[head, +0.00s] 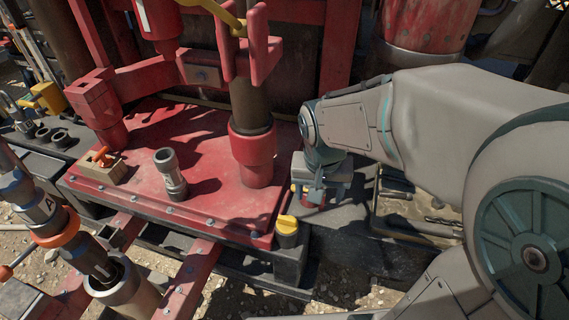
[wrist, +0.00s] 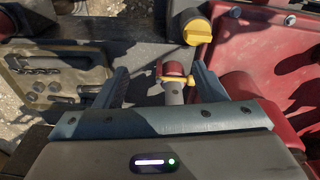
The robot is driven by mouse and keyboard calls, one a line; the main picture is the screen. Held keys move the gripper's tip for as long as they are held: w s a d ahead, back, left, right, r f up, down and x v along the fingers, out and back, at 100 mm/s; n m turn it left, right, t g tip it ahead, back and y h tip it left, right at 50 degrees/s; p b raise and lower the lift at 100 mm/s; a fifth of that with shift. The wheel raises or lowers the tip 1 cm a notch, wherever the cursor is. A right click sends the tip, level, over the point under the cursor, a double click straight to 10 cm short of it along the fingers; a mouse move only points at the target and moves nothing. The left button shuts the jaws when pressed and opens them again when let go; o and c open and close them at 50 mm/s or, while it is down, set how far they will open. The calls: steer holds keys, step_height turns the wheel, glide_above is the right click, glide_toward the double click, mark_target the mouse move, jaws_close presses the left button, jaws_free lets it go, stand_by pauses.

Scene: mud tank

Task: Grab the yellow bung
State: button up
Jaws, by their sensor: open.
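The yellow bung (head: 287,226) has a ridged grip and sits upright in a dark post at the front right corner of the red deck. In the wrist view the yellow bung (wrist: 197,32) is at the top, right of centre, beyond the fingertips. My gripper (head: 313,192) is open, pointing down behind and to the right of the bung, apart from it. In the wrist view its two fingers (wrist: 160,76) are spread wide. A red-topped grey fitting with a yellow lever (wrist: 173,82) shows between them, not visibly gripped. My gripper partly hides it in the head view.
The red deck (head: 215,210) carries a grey pipe piece (head: 170,174), a wooden block with an orange handle (head: 102,167) and a thick red-collared post (head: 252,150). A tool tray (head: 412,222) lies right of my gripper. Gravelly ground is in front.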

steer(key=w+a+f+m+g+p, duration=0.1)
steer(key=w+a+f+m+p, duration=0.1)
steer(key=w+a+f, duration=0.3)
steer(key=b, duration=0.1)
glide_above(287, 218)
steer(key=shift+y, duration=0.3)
steer(key=f, duration=0.7)
steer(key=shift+s, duration=0.35)
steer(key=shift+w+f, duration=0.15)
steer(key=shift+f, duration=1.25)
steer(key=shift+w+f, duration=0.15)
steer(key=shift+f, duration=1.25)
steer(key=c, duration=0.7)
